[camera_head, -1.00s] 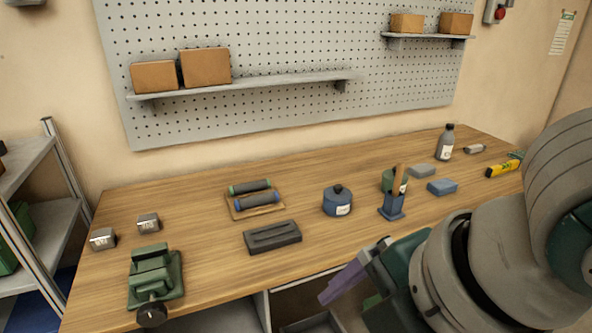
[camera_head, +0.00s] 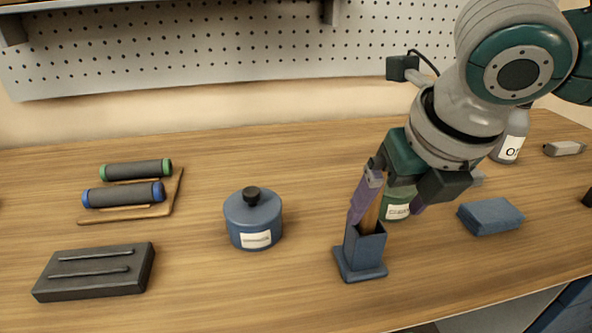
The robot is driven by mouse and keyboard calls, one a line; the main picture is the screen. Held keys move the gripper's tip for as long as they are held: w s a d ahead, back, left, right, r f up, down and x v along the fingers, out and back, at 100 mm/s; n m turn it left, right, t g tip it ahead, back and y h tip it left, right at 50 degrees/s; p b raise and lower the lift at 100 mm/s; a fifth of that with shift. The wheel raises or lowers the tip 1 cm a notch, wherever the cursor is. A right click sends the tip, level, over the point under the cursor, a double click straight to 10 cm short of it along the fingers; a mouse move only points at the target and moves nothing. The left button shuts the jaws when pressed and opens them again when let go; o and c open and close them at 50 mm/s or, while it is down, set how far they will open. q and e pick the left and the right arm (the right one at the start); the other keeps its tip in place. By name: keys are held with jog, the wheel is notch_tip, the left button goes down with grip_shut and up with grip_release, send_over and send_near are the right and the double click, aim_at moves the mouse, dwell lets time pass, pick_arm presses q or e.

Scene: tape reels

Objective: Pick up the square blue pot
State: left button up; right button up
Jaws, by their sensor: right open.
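The square blue pot (camera_head: 364,250) stands upright on the wooden table, on a wider flat foot. A brown wooden stick (camera_head: 371,216) stands in it. My right gripper (camera_head: 387,214), with purple fingers, is open and points down over the pot. I cannot tell whether a finger touches the pot or stick. The stick's upper part is hidden by the gripper. My left gripper is not in view.
A round blue pot with a lid (camera_head: 253,220) stands to the left. The green pot (camera_head: 397,203) is close behind the square pot. A blue block (camera_head: 490,216) lies right; a bottle (camera_head: 510,138) stands behind it. A dark grey block (camera_head: 96,271) lies far left.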

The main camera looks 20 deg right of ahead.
aim_at(370, 233)
jog(key=shift+a+b+x, duration=0.2)
jog(key=shift+b+x, duration=0.15)
jog(key=shift+x, duration=1.95)
jog(key=shift+a+b+x, duration=0.15)
jog(key=shift+b+x, duration=0.2)
jog(key=shift+x, duration=2)
jog(key=shift+s+f, duration=0.1)
jog(key=shift+s, duration=0.1)
jog(key=shift+c, duration=0.3)
grip_shut()
